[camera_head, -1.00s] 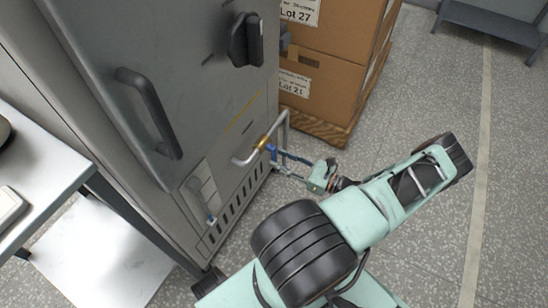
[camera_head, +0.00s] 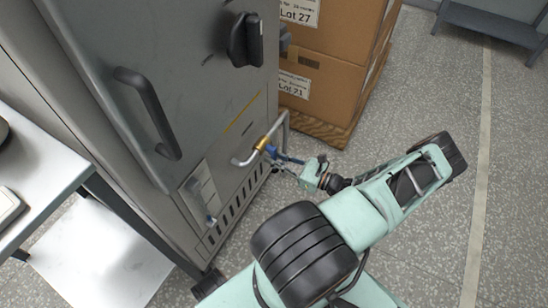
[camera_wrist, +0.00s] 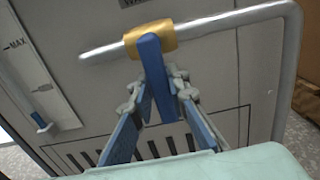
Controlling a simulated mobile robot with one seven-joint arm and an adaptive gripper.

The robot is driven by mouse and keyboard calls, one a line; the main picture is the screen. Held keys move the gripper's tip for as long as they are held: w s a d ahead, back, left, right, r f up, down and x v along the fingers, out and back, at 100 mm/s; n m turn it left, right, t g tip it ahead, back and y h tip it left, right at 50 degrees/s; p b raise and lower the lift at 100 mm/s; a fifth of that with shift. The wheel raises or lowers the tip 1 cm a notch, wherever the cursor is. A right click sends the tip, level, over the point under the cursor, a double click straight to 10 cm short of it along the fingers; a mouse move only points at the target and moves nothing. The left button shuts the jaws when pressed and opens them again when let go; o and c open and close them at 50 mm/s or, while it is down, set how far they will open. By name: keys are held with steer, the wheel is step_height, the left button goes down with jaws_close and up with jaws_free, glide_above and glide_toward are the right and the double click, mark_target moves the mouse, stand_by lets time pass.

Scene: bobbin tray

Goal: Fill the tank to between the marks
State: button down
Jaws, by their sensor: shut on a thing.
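A brass valve (camera_head: 262,143) sits on a grey pipe (camera_head: 243,161) at the front of the grey cabinet; it also shows in the wrist view (camera_wrist: 151,38). A blue lever (camera_wrist: 158,80) hangs down from it. My gripper (camera_wrist: 160,88) is shut on this lever, its blue fingers on either side of it. In the head view my gripper (camera_head: 279,155) reaches in from the right. A pale level gauge (camera_head: 201,188) is on the cabinet; a MAX mark (camera_wrist: 14,46) shows in the wrist view.
The grey cabinet (camera_head: 100,60) has a bar handle (camera_head: 148,112) and a black knob (camera_head: 245,40). Cardboard boxes (camera_head: 330,75) on a pallet stand just behind the pipe. A white table (camera_head: 40,165) is at left.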

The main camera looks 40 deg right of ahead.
steer(key=shift+d+n, duration=0.1)
steer(key=shift+n, duration=0.2)
steer(key=shift+w+d+n, duration=0.2)
steer(key=shift+d+n, duration=0.2)
steer(key=shift+n, duration=0.8)
steer(key=shift+w+d+r+n, duration=0.15)
steer(key=shift+d+n, duration=0.15)
steer(key=shift+n, duration=0.65)
steer(key=shift+w+d+r+n, duration=0.15)
steer(key=shift+d+n, duration=0.15)
steer(key=shift+n, duration=0.65)
steer(key=shift+s, duration=0.1)
steer(key=c, duration=1.8)
jaws_free()
steer(key=shift+c, duration=0.2)
steer(key=v, duration=1.2)
